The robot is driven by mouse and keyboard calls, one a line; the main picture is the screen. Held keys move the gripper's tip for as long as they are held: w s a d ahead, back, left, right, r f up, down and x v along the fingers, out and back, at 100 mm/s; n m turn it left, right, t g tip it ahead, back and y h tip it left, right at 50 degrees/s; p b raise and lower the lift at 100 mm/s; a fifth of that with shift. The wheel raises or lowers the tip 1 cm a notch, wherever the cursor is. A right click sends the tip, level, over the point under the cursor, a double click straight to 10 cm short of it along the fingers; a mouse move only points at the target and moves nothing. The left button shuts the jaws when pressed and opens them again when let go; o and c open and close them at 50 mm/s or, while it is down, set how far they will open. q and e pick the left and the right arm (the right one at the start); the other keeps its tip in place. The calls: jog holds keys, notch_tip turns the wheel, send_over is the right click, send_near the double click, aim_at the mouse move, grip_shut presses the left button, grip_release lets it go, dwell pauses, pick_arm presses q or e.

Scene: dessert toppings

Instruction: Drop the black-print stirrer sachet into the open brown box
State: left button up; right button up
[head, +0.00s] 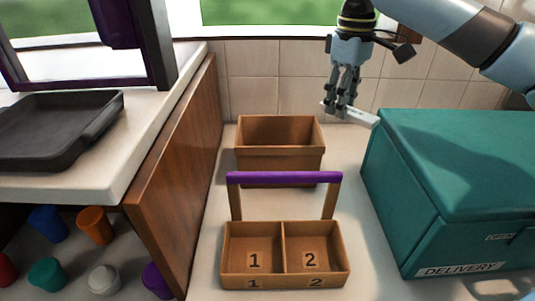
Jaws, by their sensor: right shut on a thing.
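My right gripper (341,108) hangs above the counter at the upper right of centre and is shut on a slim white sachet (359,117). The sachet slants down to the right; its print is too small to read. The open brown box (279,159) stands on the counter to the lower left of the gripper, with its open top facing up. The sachet is to the right of the box, apart from it in the picture. My left gripper is not in view.
A two-part wooden carrier (285,282) marked 1 and 2, with a purple handle (284,177), stands in front of the box. A teal delivery box (450,165) is at the right. A wooden panel (178,180) bounds the left. Several coloured cups (96,225) sit at the lower left.

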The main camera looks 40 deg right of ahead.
jog(key=shift+w+d+f, duration=0.1)
jog(key=shift+w+f, duration=0.15)
jog(key=shift+w, duration=0.2)
jog(key=w+p, duration=0.1)
jog(key=w+m+p, duration=0.1)
jog(key=p, duration=0.1)
jog(key=w+p, duration=0.1)
jog(key=shift+w+d+r+m, duration=0.2)
jog(key=shift+d+r+m, duration=0.05)
jog(key=shift+r+m, duration=0.15)
jog(key=w+a+r+m+p, duration=0.35)
jog(key=w+a+p, duration=0.3)
jog(key=p, duration=1.05)
jog(key=shift+n, duration=0.25)
jog(key=f+b, duration=0.5)
jog(key=shift+w+d+f, duration=0.15)
jog(key=shift+d+f, duration=0.1)
jog(key=o, duration=0.8)
